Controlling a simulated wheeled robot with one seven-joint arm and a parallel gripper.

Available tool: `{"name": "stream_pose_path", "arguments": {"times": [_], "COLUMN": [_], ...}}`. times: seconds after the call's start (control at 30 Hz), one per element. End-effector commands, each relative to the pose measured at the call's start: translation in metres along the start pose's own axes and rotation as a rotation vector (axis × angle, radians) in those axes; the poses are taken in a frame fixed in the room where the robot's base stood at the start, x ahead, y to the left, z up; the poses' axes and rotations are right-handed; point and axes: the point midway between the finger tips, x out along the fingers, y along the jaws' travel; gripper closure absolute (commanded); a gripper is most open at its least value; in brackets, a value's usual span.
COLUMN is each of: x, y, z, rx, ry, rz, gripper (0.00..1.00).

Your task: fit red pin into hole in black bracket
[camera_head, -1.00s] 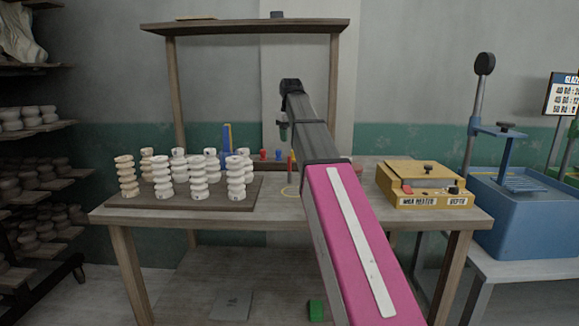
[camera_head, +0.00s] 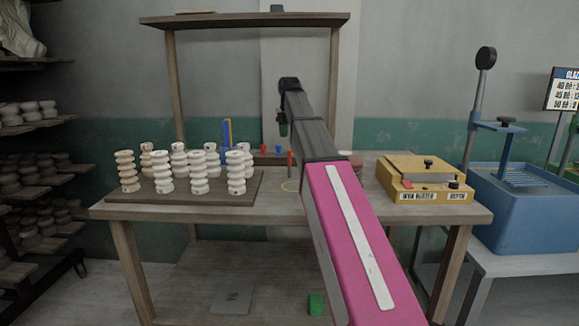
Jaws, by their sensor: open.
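A thin upright red piece (camera_head: 290,162), which looks like the red pin, stands on the workbench just left of my arm. My gripper (camera_head: 283,131) is small and dark at the far end of the arm. It points down, open and empty, above the bench and higher than the red piece. I cannot make out the black bracket or its hole for certain. My arm hides part of the bench top to the right of the red piece.
White ribbed clay pieces (camera_head: 198,171) stand on a dark board (camera_head: 135,197) at the left. A yellow box (camera_head: 430,172) sits at the right. Small red and blue items (camera_head: 278,149) stand at the back. A shelf (camera_head: 245,21) spans above the bench (camera_head: 235,212).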

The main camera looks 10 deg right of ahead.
Motion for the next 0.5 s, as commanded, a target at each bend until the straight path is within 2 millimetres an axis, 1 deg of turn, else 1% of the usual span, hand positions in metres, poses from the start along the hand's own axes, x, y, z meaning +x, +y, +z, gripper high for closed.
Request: {"name": "stream_pose_path", "arguments": {"times": [0.17, 0.5], "x": [0.008, 0.053], "y": [0.000, -0.001], "z": [0.000, -0.001], "rx": [-0.040, -0.037], "ry": [0.002, 0.002], "rz": [-0.002, -0.003], "gripper": [0.54, 0.54]}}
